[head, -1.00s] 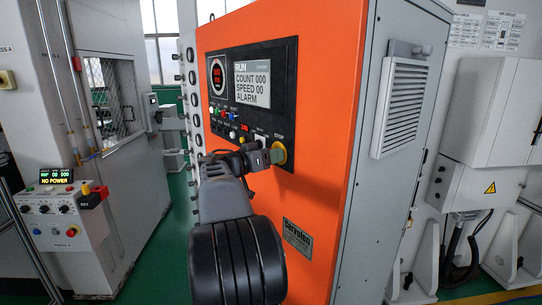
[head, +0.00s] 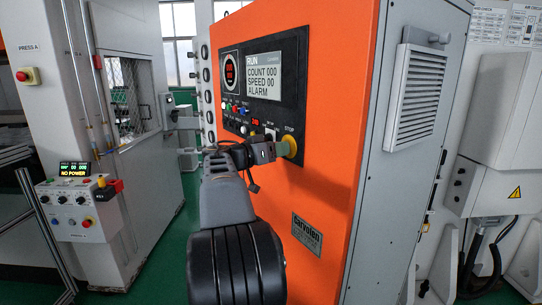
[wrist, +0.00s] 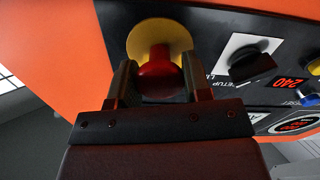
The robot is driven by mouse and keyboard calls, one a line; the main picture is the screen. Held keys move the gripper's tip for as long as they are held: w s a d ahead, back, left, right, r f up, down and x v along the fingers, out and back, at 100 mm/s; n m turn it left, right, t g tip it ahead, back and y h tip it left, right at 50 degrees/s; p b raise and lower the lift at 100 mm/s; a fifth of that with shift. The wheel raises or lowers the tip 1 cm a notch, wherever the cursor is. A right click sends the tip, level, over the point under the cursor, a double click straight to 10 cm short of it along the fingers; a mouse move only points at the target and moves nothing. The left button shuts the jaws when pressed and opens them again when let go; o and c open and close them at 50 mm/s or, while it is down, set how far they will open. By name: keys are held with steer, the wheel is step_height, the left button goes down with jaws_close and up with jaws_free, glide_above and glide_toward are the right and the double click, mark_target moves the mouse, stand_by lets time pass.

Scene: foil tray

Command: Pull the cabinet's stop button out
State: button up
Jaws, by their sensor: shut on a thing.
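The stop button shows in the wrist view as a red mushroom head (wrist: 160,72) on a short red neck in front of a round yellow plate (wrist: 143,35). In the head view its yellow plate (head: 291,146) sits on the black panel of the orange cabinet (head: 340,120), below the STOP label. My gripper (wrist: 158,76) is shut on the red head, one finger on each side. In the head view my gripper (head: 275,151) reaches the button from the left and hides its red part.
A black selector knob (wrist: 250,64) on a white plate is close beside the button. The panel's screen (head: 263,76) reads RUN, COUNT 000, SPEED 00, ALARM. A press control box (head: 80,208) stands at left, showing NO POWER. A white wall box (head: 495,110) is at right.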

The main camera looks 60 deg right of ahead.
steer(key=o, duration=0.9)
steer(key=shift+w, duration=0.1)
steer(key=o, duration=0.3)
steer(key=shift+w+a, duration=0.1)
steer(key=shift+o, duration=0.5)
steer(key=b+v, duration=0.3)
steer(key=v, duration=1)
steer(key=shift+w+a, duration=0.2)
steer(key=shift+a, duration=0.1)
